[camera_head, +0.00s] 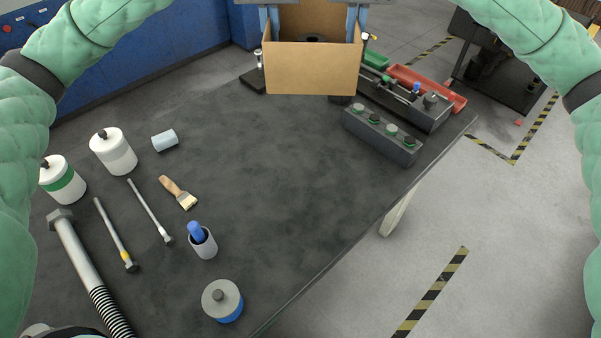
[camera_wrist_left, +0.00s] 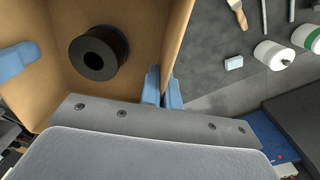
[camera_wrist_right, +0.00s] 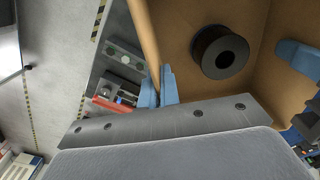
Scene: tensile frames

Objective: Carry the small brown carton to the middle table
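The small brown carton (camera_head: 312,68) is at the top centre of the head view, open at the top, in front of the table's far end. A dark spool (camera_wrist_left: 98,54) lies inside it; the spool also shows in the right wrist view (camera_wrist_right: 219,52). My left gripper (camera_wrist_left: 162,92) is shut on one side wall of the carton, a blue finger on each face. My right gripper (camera_wrist_right: 157,90) is shut on the opposite wall in the same way. In the head view only blue parts of the grippers show beside the carton. The carton's underside is hidden.
The dark table (camera_head: 290,170) has a clear middle. On its left are white canisters (camera_head: 113,152), a brush (camera_head: 178,192), a large bolt (camera_head: 85,265) and other small items. A grey block with knobs (camera_head: 380,135) and a red tray (camera_head: 428,88) are at the right.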

